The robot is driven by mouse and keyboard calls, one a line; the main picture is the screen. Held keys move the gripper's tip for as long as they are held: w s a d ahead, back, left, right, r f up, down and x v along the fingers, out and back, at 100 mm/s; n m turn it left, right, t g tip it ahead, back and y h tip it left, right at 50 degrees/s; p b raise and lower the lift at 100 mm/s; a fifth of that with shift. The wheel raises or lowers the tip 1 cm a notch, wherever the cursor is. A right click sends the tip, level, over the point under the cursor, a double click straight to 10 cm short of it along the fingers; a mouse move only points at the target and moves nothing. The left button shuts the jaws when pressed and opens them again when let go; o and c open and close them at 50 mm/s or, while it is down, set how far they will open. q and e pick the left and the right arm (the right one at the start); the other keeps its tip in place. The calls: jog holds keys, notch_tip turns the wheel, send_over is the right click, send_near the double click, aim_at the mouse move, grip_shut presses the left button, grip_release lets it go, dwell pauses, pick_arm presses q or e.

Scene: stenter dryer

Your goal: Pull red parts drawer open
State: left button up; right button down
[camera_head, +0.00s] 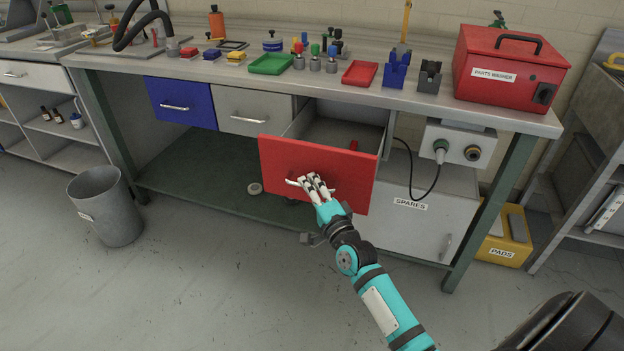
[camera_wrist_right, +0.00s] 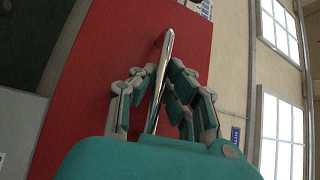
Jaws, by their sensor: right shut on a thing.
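The red parts drawer (camera_head: 345,178) stands pulled out from under the workbench, its grey inside open to view with a small red item (camera_head: 353,146) in it. My left gripper is not in view.
A blue drawer (camera_head: 180,103) and a grey drawer (camera_head: 253,112) are shut to the left. A grey SPARES cabinet (camera_head: 425,215) stands right, with a cable (camera_head: 412,170) hanging before it. A grey bin (camera_head: 103,205) is at left.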

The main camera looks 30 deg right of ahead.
jog(key=shift+f, duration=0.4)
jog(key=c, duration=1.4)
grip_release()
jog(key=shift+c, duration=0.2)
jog(key=shift+o, duration=0.3)
jog(key=shift+r, duration=0.15)
jog(key=s+f, duration=0.1)
jog(key=s, duration=1.1)
jog(key=shift+a+f, duration=0.25)
jog(key=shift+a, duration=0.15)
